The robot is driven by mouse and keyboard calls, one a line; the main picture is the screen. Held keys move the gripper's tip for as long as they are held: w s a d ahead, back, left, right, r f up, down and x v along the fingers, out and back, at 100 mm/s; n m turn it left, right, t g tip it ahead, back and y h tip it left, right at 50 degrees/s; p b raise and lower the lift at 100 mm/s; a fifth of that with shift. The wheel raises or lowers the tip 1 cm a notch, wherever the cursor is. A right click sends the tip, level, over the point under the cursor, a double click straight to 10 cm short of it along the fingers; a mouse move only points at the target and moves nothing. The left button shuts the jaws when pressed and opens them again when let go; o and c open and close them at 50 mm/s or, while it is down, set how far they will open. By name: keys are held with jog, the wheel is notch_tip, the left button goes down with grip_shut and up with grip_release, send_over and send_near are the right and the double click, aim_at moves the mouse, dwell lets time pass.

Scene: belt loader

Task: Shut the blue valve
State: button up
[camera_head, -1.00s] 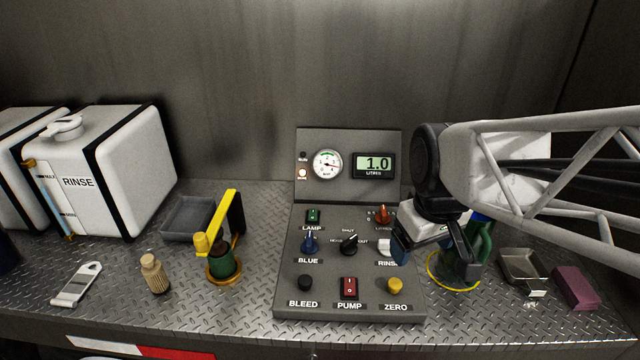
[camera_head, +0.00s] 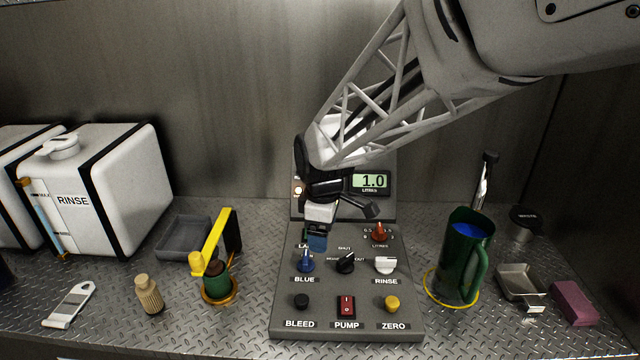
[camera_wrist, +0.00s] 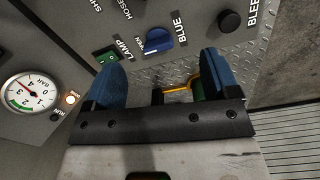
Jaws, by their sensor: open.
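The blue valve knob (camera_head: 306,262) sits on the grey control panel above the BLUE label; it also shows in the wrist view (camera_wrist: 158,41), with a white mark on it and lettering beside it that is partly hidden. My gripper (camera_head: 317,240) is above and just behind the knob, near the LAMP switch, which it partly hides. In the wrist view my gripper (camera_wrist: 160,82) has its two blue-padded fingers wide apart and nothing between them. The knob lies ahead of the fingers, and I see no contact.
The panel also holds a black selector (camera_head: 345,262), a white RINSE knob (camera_head: 386,265), an orange litres knob (camera_head: 380,233) and a red PUMP switch (camera_head: 346,307). A green jug (camera_head: 460,262) with blue liquid stands to the right. A yellow-handled device (camera_head: 216,245) stands left.

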aim_at(306, 257)
jog(key=a, duration=0.1)
jog(key=w+a+f+n, duration=0.2)
jog(key=a, duration=0.1)
jog(key=shift+w+f, duration=0.1)
jog(key=shift+f, duration=0.1)
jog(key=shift+f, duration=0.1)
jog(key=shift+f, duration=3.8)
jog(key=c, duration=0.9)
